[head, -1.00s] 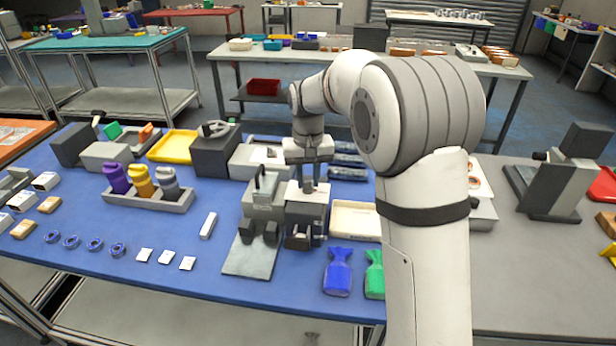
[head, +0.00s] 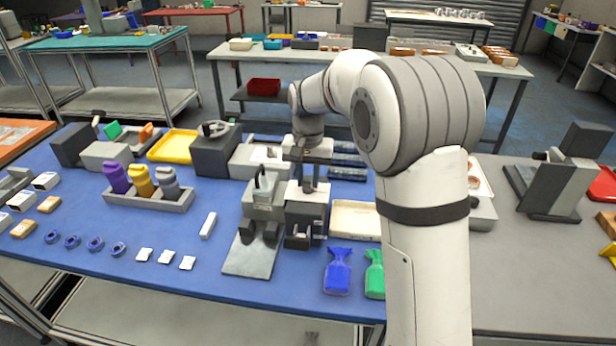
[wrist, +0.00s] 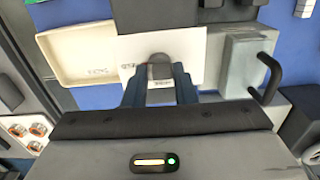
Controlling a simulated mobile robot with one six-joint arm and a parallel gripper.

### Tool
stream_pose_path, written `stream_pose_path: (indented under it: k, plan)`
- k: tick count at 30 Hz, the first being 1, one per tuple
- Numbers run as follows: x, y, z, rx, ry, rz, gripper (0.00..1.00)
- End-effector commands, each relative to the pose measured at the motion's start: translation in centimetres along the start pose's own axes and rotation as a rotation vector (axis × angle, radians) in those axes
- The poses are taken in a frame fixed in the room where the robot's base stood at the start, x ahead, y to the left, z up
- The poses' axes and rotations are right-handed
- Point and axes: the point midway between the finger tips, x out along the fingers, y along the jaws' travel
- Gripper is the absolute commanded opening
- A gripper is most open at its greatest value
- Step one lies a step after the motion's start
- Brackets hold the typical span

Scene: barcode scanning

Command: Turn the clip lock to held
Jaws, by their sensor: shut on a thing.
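The clip lock, a small fixture with a white top (head: 305,200) and dark parts at its front (head: 300,237), stands on the blue table mat just right of a grey fixture with a flat plate. My gripper (head: 308,182) is over its top, pointing down. In the wrist view my gripper (wrist: 160,86) has its two dark fingers closed around the sides of a grey knob (wrist: 160,68), which stands up from the white top (wrist: 192,50). The fingers hide part of the knob. Any held mark on the fixture is too small to read.
The grey fixture (head: 250,258) is close on the left, and its dark curved handle shows in the wrist view (wrist: 271,78). A cream tray (head: 354,222) is close on the right. Blue (head: 337,272) and green (head: 374,276) pouches lie in front.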

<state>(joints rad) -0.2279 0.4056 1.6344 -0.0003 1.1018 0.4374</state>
Motion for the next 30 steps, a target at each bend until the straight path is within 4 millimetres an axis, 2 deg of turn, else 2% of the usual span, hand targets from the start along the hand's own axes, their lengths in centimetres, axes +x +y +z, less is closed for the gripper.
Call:
stream_pose_path:
  k: [3,4,11,20,23,30]
  plan:
    - [-0.1,0.0,-0.1,0.001,0.003,-0.002,0.02]
    - [-0.1,0.0,-0.1,0.001,0.003,-0.002,0.27]
    - [-0.1,0.0,0.0,0.0,0.001,-0.001,0.46]
    - [-0.4,0.0,0.0,-0.001,0.001,-0.001,0.46]
    - [-1.5,-0.1,-0.1,-0.001,0.004,-0.002,0.46]
    - [-5.7,-0.1,-0.1,-0.001,0.004,-0.002,0.46]
